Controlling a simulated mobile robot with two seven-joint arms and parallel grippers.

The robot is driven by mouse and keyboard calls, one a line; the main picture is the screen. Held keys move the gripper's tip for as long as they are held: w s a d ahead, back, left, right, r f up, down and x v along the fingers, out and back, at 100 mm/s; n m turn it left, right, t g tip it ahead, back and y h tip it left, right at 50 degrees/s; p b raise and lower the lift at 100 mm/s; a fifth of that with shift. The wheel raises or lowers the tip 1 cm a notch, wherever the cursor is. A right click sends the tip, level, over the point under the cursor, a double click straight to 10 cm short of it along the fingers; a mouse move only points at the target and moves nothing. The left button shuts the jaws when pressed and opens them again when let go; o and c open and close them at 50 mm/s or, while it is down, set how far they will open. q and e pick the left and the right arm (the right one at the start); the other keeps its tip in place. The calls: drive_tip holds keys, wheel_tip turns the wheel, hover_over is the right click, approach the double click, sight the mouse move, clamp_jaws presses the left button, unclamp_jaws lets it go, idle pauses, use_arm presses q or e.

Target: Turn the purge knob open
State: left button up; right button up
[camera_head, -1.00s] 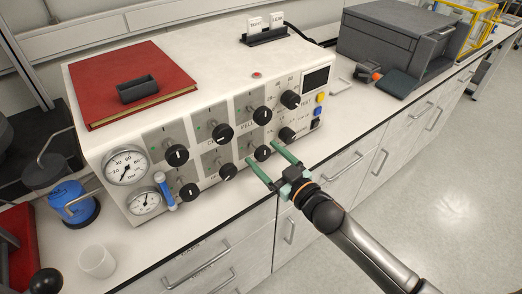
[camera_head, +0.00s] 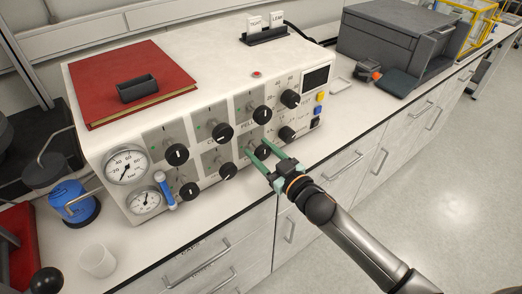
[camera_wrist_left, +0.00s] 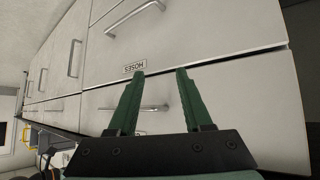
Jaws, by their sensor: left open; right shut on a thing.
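The control panel (camera_head: 205,148) is the front of a white cabinet and carries two rows of black knobs on grey plates. My right gripper (camera_head: 257,147) is at the lower row, shut on a black knob (camera_head: 262,152) with one green finger on each side. The fingers and jaw partly cover this knob. The panel lettering is too small to tell which knob is the purge knob. In the left wrist view my left gripper (camera_wrist_left: 160,73) is open and empty, its green fingers apart in front of a drawer labelled HOSES (camera_wrist_left: 134,68).
Two gauges (camera_head: 127,165) and a blue-handled valve (camera_head: 166,192) sit at the panel's left. A red book (camera_head: 105,75) lies on top. A white cup (camera_head: 97,261) and a blue container (camera_head: 75,202) stand left of the cabinet. The counter strip in front is narrow.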

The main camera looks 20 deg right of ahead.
clamp_jaws()
drive_tip(key=shift+n, duration=0.3)
drive_tip(key=n+p, duration=0.1)
drive_tip(key=n, duration=0.5)
drive_tip(key=shift+n, duration=0.3)
drive_tip(key=n, duration=1)
drive_tip(key=shift+n, duration=0.3)
